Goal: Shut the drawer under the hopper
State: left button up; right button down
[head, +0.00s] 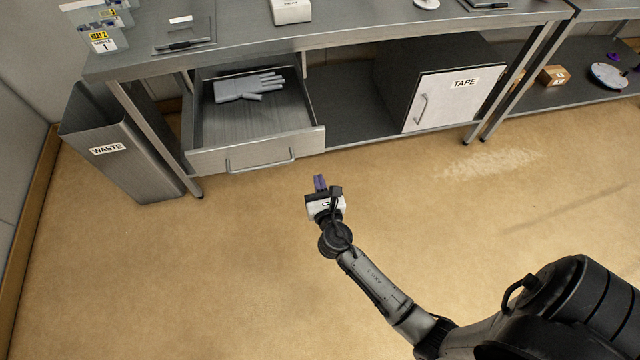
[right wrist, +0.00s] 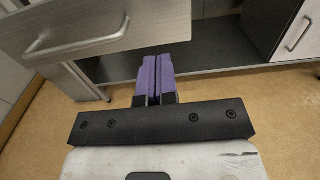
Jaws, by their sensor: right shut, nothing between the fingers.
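The grey drawer (head: 255,152) under the table stands pulled out, with a grey glove (head: 248,86) lying inside it. Its bar handle (head: 261,164) is on the front panel. My right gripper (head: 320,183) is shut and empty, in front of the drawer and to the right of the handle in the head view. In the right wrist view its purple fingers (right wrist: 155,78) are pressed together. The drawer front (right wrist: 150,22) shows just beyond them, with the handle (right wrist: 78,45) to the left. I cannot tell whether the fingertips touch the panel. No hopper is clearly seen, and my left gripper is out of view.
A grey WASTE bin (head: 120,150) stands left of the drawer by the table leg. A cabinet marked TAPE (head: 455,97) sits on the lower shelf (head: 350,125) to the right. The floor in front is clear apart from a pale spill (head: 490,162).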

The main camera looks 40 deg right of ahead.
aim_at(309, 145)
jog(key=b+x, duration=0.2)
jog(key=x, duration=0.8)
jog(key=shift+w+d, duration=0.1)
jog(key=shift+w, duration=0.05)
jog(key=shift+w+d, duration=0.1)
